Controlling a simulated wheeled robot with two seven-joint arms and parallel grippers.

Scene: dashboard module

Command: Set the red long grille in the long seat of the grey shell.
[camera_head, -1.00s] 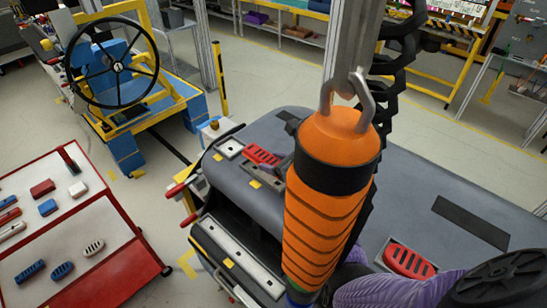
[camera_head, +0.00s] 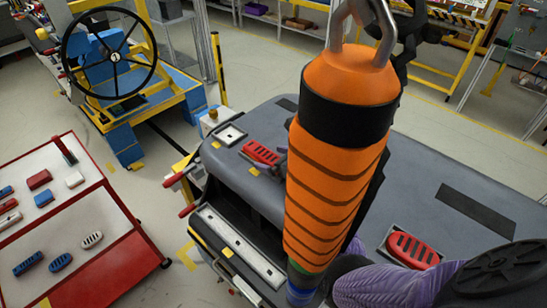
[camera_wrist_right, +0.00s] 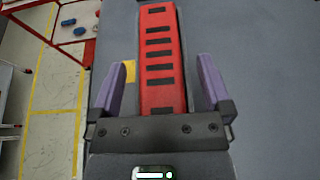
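The red long grille (camera_head: 261,152) lies on the left part of the grey shell (camera_head: 470,180), over the place of the long seat. Hardly any seat plate shows around it, but I cannot tell how deep it sits. In the right wrist view the grille (camera_wrist_right: 161,65) runs lengthwise between the two purple fingers of my right gripper (camera_wrist_right: 165,85). The fingers are spread, with a gap on each side. In the head view my right gripper (camera_head: 281,165) is mostly hidden behind an orange hanging device.
The orange device (camera_head: 335,190) hangs in front of the shell and blocks its middle. A red oval grille (camera_head: 412,250) sits at the shell's right. The red-edged table (camera_head: 95,215) holds several small parts.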

